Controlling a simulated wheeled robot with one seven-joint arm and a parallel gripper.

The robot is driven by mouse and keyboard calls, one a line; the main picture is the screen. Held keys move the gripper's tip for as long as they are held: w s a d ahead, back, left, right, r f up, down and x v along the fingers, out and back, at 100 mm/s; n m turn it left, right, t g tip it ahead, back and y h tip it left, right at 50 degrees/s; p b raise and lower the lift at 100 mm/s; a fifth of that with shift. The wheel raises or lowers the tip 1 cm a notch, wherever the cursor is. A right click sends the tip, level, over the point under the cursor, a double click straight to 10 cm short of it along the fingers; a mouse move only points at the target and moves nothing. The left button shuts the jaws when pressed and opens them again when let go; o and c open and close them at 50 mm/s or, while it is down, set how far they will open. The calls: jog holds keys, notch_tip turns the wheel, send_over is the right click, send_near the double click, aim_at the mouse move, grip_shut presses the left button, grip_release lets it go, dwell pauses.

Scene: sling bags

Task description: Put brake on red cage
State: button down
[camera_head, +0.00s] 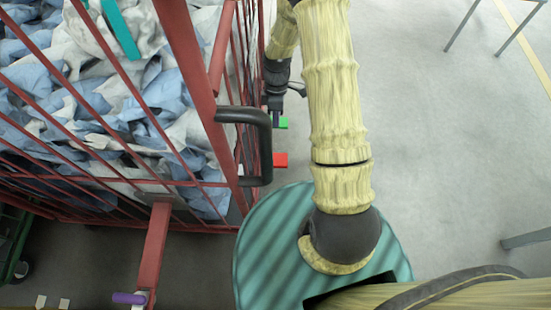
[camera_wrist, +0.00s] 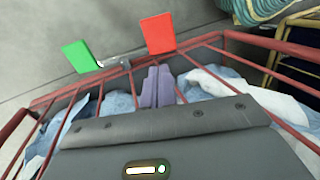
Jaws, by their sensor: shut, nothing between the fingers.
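The red cage (camera_head: 189,75) is a tall barred cart filled with blue and white fabric, on the left in the head view. It also spans the wrist view (camera_wrist: 262,42). A green pedal-like tab (camera_wrist: 80,57) and a red tab (camera_wrist: 158,33) stick out from its edge. In the head view the green tab (camera_head: 283,123) lies just beyond the red tab (camera_head: 280,160). My gripper (camera_wrist: 154,72) is shut and empty, its purple fingers pointing between the two tabs. In the head view my gripper (camera_head: 277,117) is beside the green tab; contact cannot be told.
A black handle (camera_head: 264,145) is on the cage's side. A purple-ended red bar (camera_head: 155,245) extends at the cage's near end. A green frame with a wheel (camera_head: 17,262) stands at the lower left. Open grey floor (camera_head: 440,130) lies to the right.

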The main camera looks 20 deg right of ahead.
aim_at(276, 158)
jog(key=shift+f, duration=0.75)
jog(key=shift+f, duration=0.1)
jog(key=b+x, duration=0.7)
jog(key=x, duration=0.7)
jog(key=shift+b, duration=0.3)
